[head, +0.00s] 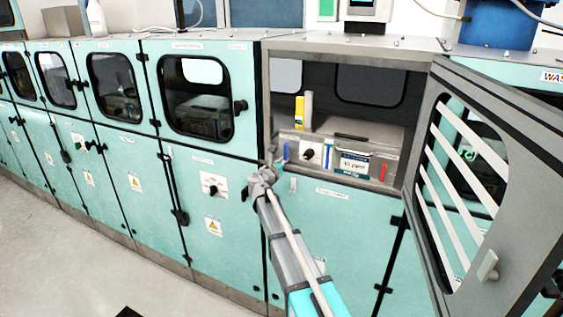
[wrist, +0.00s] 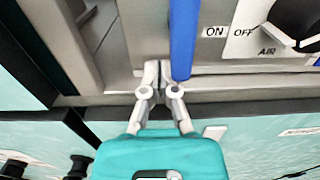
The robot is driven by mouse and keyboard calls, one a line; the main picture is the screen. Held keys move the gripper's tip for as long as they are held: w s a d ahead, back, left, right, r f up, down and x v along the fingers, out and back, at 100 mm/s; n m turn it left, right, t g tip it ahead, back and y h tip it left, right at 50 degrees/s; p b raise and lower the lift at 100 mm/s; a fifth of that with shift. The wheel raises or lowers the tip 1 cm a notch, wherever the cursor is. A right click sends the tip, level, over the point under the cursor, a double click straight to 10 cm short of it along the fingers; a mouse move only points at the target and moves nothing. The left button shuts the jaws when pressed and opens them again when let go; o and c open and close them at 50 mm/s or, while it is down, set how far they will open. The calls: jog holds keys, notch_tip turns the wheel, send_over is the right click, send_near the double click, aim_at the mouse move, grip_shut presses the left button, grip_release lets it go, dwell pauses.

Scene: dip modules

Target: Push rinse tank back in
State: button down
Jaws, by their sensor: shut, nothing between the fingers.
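The open compartment (head: 292,85) in the turquoise cabinet row holds a grey box-like unit (head: 368,132) with a small white label (head: 354,164) on its front; I take it to be the rinse tank, but cannot read the label. My gripper (head: 270,160) is at the lower left corner of the opening, its fingers shut and empty. In the wrist view the closed fingertips (wrist: 157,72) point at a grey surface, just left of a blue vertical bar (wrist: 183,38). I cannot tell whether they touch it.
The compartment's door (head: 480,190) stands swung open on the right, with a slatted window. A black knob (head: 308,154) sits on the front panel, and an ON/OFF AIR plate (wrist: 240,33) shows in the wrist view. A yellow item (head: 299,112) stands inside. The floor (head: 60,260) at left is clear.

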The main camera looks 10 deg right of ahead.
jog(key=v, duration=1.3)
jog(key=shift+s+a, duration=0.2)
jog(key=shift+s, duration=0.1)
jog(key=c, duration=0.9)
grip_release()
jog(key=m+g+h+p, duration=0.4)
jog(key=m+h, duration=0.3)
jog(key=m, duration=1.6)
send_near(354, 152)
jog(key=shift+v, duration=1.8)
jog(key=shift+w+d, duration=0.1)
jog(key=shift+w, duration=0.1)
jog(key=p+x, duration=0.2)
jog(key=x, duration=1.1)
jog(key=shift+w+d+f, duration=0.1)
jog(key=shift+w+d, duration=0.1)
